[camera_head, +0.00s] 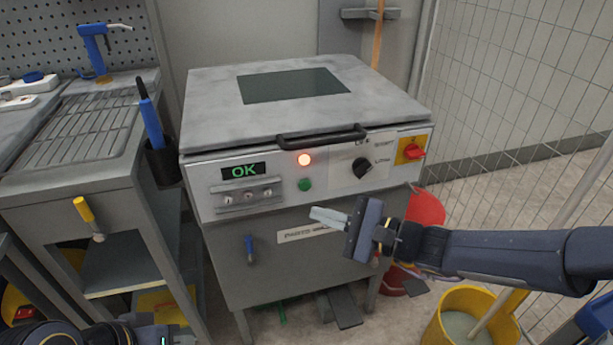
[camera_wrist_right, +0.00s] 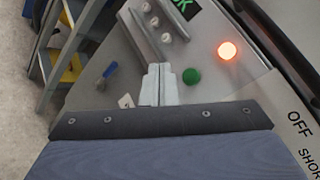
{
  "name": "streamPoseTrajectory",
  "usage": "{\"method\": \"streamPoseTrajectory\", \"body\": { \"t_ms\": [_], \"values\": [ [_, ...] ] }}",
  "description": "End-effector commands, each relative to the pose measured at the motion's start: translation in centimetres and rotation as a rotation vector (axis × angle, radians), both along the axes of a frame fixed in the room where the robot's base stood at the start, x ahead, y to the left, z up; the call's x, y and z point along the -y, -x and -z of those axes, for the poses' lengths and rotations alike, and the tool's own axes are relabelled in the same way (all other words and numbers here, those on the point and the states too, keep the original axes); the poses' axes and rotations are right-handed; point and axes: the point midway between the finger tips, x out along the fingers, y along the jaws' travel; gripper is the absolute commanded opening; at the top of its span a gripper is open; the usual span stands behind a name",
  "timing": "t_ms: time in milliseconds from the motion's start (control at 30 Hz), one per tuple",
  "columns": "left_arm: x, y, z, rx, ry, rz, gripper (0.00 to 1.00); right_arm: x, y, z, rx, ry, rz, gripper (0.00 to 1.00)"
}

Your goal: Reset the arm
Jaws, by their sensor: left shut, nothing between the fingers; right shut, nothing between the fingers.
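My right gripper (camera_head: 328,217) comes in from the right in the head view. Its fingers are shut and empty, in front of the upper front of a grey machine (camera_head: 240,200). In the right wrist view the shut fingertips (camera_wrist_right: 160,82) show near the green button (camera_wrist_right: 191,76). The machine's lid (camera_head: 210,108) is down, with a black handle (camera_head: 322,137) along its front edge. Its display (camera_head: 243,170) reads OK, and a lamp (camera_head: 304,160) glows orange-red. A dark part of my left arm shows at the bottom left of the head view; its gripper fingers are not visible.
A grey bench (camera_head: 60,195) with a drain grate stands left of the machine, with a blue-handled tool in a black holder (camera_head: 161,160). A red bucket (camera_head: 425,207) and a yellow bucket (camera_head: 462,305) stand at right. A wire mesh fence (camera_head: 520,90) closes the right side.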

Motion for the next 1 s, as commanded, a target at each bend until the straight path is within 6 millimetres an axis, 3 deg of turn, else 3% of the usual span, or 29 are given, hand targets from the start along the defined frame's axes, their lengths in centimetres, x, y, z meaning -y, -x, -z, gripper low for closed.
{"method": "streamPoseTrajectory", "body": {
  "t_ms": [167, 267, 367, 500, 600, 800, 1000],
  "values": [
    [0.0, 0.0, 0.0, 0.0, 0.0, 0.0, 0.0, 0.1, 0.5, -0.3, 0.019, 0.017, -0.012, 0.0],
    [0.0, 0.0, 0.0, 0.0, 0.0, 0.0, 0.0, 0.7, 2.7, -1.1, 0.09, 0.095, -0.064, 0.0],
    [0.0, 0.0, 0.0, 0.0, 0.0, 0.0, 0.0, 2.1, 6.7, -1.6, 0.208, 0.253, -0.153, 0.0],
    [0.0, 0.0, 0.0, 0.0, 0.0, 0.0, 0.0, 5.6, 13.0, -0.2, 0.375, 0.566, -0.276, 0.0],
    [0.0, 0.0, 0.0, 0.0, 0.0, 0.0, 0.0, 8.4, 16.1, 1.4, 0.448, 0.774, -0.33, 0.0],
    [0.0, 0.0, 0.0, 0.0, 0.0, 0.0, 0.0, 13.4, 19.8, 3.9, 0.524, 1.095, -0.372, 0.0],
    [0.0, 0.0, 0.0, 0.0, 0.0, 0.0, 0.0, 17.9, 22.0, 5.6, 0.555, 1.356, -0.373, 0.0]
  ]
}}
